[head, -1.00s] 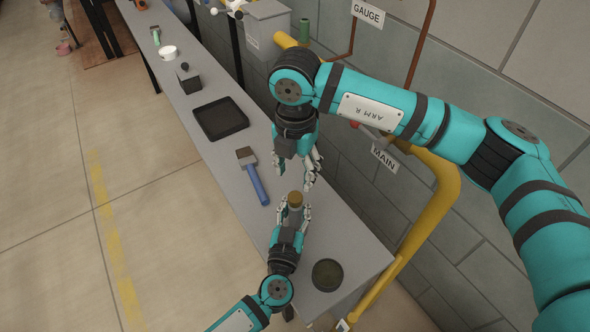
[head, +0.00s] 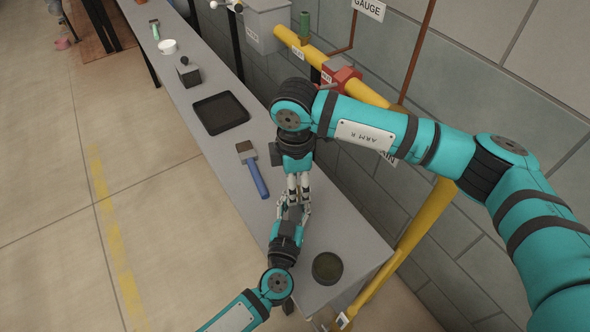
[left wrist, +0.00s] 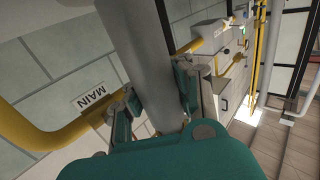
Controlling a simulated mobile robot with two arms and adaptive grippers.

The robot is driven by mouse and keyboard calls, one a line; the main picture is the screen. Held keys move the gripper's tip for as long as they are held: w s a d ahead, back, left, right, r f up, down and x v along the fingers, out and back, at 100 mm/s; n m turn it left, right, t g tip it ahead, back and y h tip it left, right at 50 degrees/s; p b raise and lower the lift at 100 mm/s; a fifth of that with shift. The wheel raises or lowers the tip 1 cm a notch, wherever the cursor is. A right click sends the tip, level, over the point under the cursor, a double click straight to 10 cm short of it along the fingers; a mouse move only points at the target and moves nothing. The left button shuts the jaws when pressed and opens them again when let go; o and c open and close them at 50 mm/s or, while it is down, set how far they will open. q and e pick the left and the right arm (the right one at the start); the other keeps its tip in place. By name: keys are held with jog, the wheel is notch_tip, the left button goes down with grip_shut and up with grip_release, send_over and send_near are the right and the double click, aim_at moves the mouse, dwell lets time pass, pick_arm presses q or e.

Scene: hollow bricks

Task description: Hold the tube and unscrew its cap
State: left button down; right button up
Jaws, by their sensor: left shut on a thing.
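The tube (left wrist: 148,60) is a thick grey cylinder, large and close in the left wrist view. My left gripper (head: 292,214) is shut around it near the bench's front end; its fingers (left wrist: 152,102) lie on both sides of the tube in the left wrist view. My right gripper (head: 298,190) has its fingers pointing down just above my left gripper, at the tube's top end. The brown cap is hidden behind the right fingers. I cannot tell whether these fingers grip the cap.
On the grey bench (head: 345,232) stand a round dark dish (head: 327,268), a blue-handled brush (head: 253,172), a black tray (head: 221,113) and a dark box (head: 187,74). A yellow pipe (head: 425,225) runs along the wall to the right. Bare bench lies between brush and dish.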

pick_arm(q)
jog(key=shift+f, duration=0.1)
pick_arm(e)
jog(key=shift+f, duration=1.05)
